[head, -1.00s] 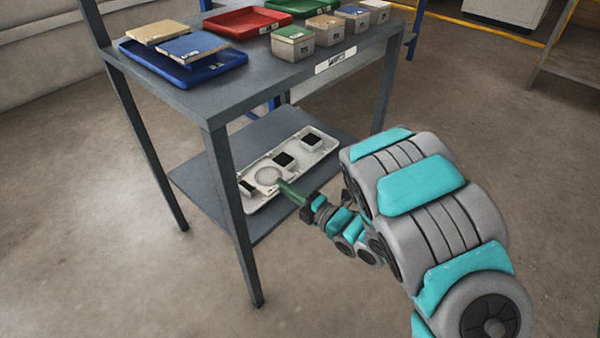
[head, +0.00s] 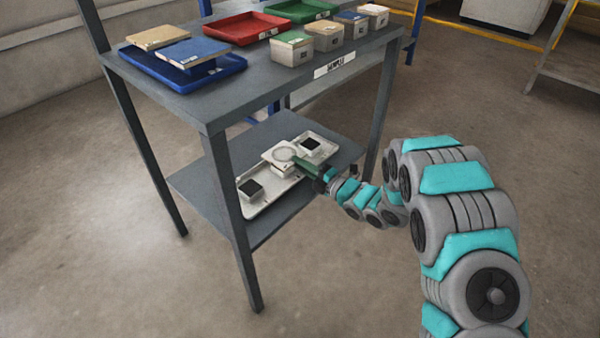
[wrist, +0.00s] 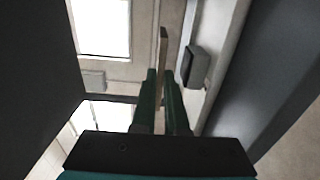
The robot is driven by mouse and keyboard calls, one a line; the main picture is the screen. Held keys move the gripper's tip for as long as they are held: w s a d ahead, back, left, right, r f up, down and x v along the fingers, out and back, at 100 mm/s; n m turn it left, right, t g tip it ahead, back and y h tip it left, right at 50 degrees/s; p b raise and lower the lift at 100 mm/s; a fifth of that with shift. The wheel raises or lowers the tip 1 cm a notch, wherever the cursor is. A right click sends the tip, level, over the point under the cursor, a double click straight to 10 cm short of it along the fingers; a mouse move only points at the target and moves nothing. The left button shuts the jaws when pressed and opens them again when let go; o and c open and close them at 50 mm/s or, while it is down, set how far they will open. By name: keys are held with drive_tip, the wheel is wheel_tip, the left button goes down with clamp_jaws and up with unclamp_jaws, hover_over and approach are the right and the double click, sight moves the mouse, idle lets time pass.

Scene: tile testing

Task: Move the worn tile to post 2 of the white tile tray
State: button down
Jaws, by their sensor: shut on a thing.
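The worn tile (head: 282,154) is pale with a grey ring on its face. My gripper (head: 300,163) is shut on its right edge, with green fingers. In the wrist view the tile (wrist: 163,60) shows edge-on between the fingers (wrist: 161,75). The white tile tray (head: 262,207) lies on the lower shelf. Its left post (head: 250,190) and right post (head: 310,145) have black tops and are bare. The tile is over the middle of the tray and hides the top of the middle post. I cannot tell whether it touches that post.
The table top (head: 245,92) is above the lower shelf (head: 203,186), and a front leg (head: 235,220) stands left of the tray. A blue tray (head: 190,78) with two tiles, a red tray (head: 247,28), a green tray and several small boxes are on top.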

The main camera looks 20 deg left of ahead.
sight(300, 178)
drive_tip(key=shift+f, duration=1.6)
drive_tip(key=shift+f+b, duration=0.15)
drive_tip(key=shift+b, duration=0.15)
drive_tip(key=c, duration=1.2)
unclamp_jaws()
drive_tip(key=shift+c, duration=0.2)
drive_tip(key=shift+s+r+p, duration=0.1)
drive_tip(key=shift+r+p, duration=0.2)
drive_tip(key=v, duration=1.2)
drive_tip(key=shift+f, duration=0.2)
